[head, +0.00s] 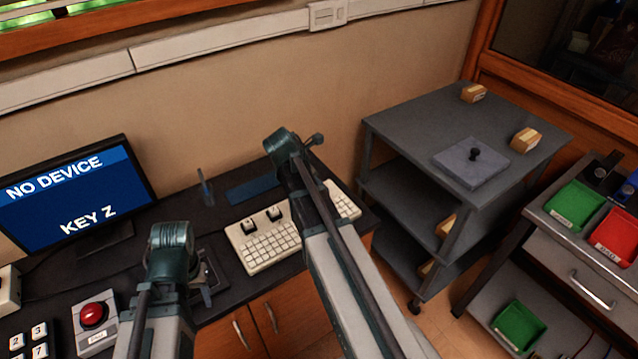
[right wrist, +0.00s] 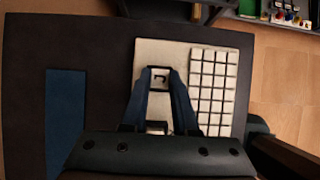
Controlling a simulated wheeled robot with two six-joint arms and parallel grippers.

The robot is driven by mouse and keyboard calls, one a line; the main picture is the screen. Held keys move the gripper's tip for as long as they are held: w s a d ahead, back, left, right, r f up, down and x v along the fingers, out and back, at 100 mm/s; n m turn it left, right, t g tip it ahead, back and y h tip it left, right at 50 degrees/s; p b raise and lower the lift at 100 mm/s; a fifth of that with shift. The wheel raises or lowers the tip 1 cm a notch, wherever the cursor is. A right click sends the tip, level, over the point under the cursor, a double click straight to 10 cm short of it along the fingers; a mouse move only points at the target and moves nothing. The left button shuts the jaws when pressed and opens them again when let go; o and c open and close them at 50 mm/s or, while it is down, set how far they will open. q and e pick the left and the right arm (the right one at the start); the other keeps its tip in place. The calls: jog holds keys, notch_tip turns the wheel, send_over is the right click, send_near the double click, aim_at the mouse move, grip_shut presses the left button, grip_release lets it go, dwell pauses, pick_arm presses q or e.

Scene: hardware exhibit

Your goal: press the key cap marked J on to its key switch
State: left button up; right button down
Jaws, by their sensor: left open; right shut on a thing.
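The keyboard (head: 262,250) is cream with white keys and lies on the dark desk. Two raised dark-sided keys stand along its back strip. In the right wrist view the keyboard (right wrist: 180,52) lies below my right gripper (right wrist: 160,77), whose blue fingers are shut on a pale key cap (right wrist: 160,79) with a dark mark like a turned J. The cap is over the blank strip; whether it touches a switch is hidden. Another raised key (right wrist: 156,127) shows between the fingers. In the head view my right forearm hides that gripper. My left gripper (head: 207,280) is open and empty, low over the desk, left of the keyboard.
A blue mat (head: 252,190) lies behind the keyboard. A monitor (head: 75,195) reads "NO DEVICE" and "KEY Z". A red button (head: 94,315) and a number pad stand at front left. A grey shelf trolley (head: 405,125) and a cart with green and red trays stand right.

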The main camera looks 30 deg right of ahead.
jog(key=shift+c, duration=0.6)
grip_release()
pick_arm(q)
jog(key=shift+r, duration=0.1)
pick_arm(e)
jog(key=shift+r, duration=0.1)
jog(key=shift+r+p, duration=3.4)
jog(key=shift+p, duration=0.15)
pick_arm(q)
notch_tip(320, 180, up, 7)
